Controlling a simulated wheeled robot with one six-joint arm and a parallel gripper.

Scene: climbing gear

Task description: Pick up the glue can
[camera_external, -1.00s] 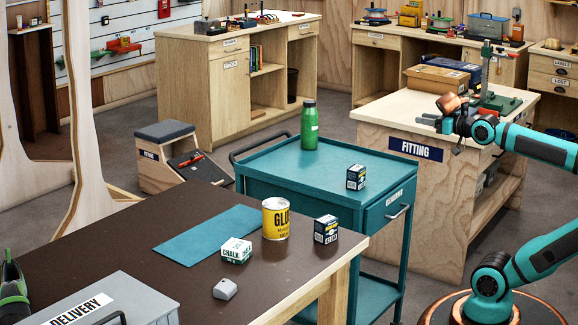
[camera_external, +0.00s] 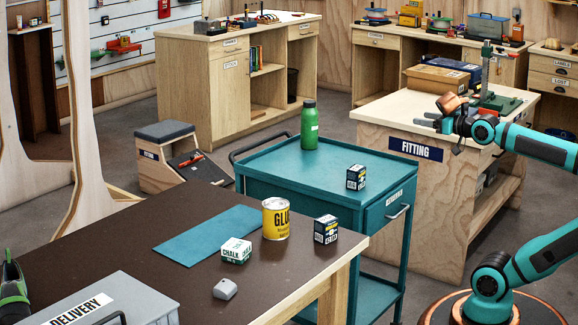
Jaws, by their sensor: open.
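The glue can (camera_external: 276,220) is a yellow tin with dark lettering and a metal rim. My gripper (camera_external: 429,122) is at the upper right, in front of the fitting bench and far from the can. It is open, and I see nothing between its jaws.
A blue mat (camera_external: 208,236) lies behind left. A teal cart (camera_external: 268,172) behind carries a green bottle (camera_external: 309,125) and small box (camera_external: 356,177). A grey delivery case (camera_external: 105,300) sits front left.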

